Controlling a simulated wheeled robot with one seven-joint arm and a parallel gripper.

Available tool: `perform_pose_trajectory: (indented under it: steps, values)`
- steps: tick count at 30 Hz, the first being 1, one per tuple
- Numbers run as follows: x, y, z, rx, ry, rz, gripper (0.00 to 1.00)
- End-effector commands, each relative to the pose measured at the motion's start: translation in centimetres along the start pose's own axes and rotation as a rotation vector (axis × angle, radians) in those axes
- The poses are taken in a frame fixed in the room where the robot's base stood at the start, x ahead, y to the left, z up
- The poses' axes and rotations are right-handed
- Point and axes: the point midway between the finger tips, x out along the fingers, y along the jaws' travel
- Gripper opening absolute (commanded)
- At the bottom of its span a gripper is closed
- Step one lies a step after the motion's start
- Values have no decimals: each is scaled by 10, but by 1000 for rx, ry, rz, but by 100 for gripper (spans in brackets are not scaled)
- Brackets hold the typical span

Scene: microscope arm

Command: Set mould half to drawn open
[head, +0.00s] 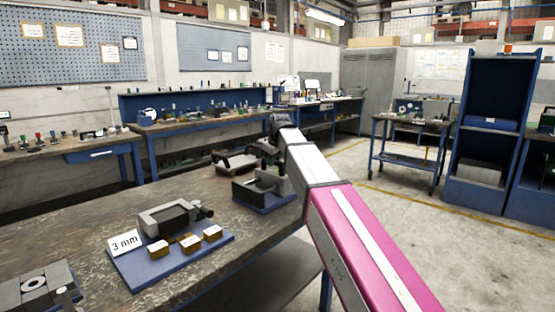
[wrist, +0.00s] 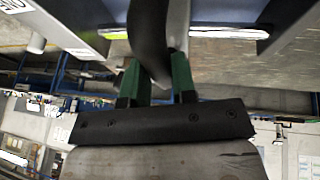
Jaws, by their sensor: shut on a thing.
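The mould (head: 262,184) stands on a blue base on the workbench, in the middle of the head view. It shows as a dark grey block, partly covered by my arm on its right. In the wrist view, grey blocks stand at upper left (wrist: 62,25) and upper right, with a pale rod between them. My gripper (wrist: 156,66) has green fingers, shut on a dark curved handle (wrist: 149,30) that runs up out of the picture. I cannot tell which block the handle belongs to. In the head view the fingertips are not clear.
The workbench (head: 70,222) also carries a vise (head: 172,217) on a blue plate with brass blocks and a "3 mm" card (head: 124,242). A grey device (head: 36,288) sits at the near left corner. Another dark fixture (head: 235,160) stands behind the mould. Open floor lies right.

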Motion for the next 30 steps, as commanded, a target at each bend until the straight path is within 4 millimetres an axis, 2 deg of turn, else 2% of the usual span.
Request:
perform_pose_trajectory:
  steps: [5,6,7,8,16,20,23,30]
  values:
    - [-1,-5,0,3,0,-13,0]
    - [-1,-5,1,3,-1,-13,38]
    - [-1,-5,1,2,-1,-13,48]
    - [-1,-5,1,2,-1,-12,51]
    - [-1,-3,0,2,0,-9,51]
    - [-8,-3,0,2,1,-7,51]
    - [-20,-3,0,2,2,-7,51]
    - [-64,-3,0,1,2,-8,51]
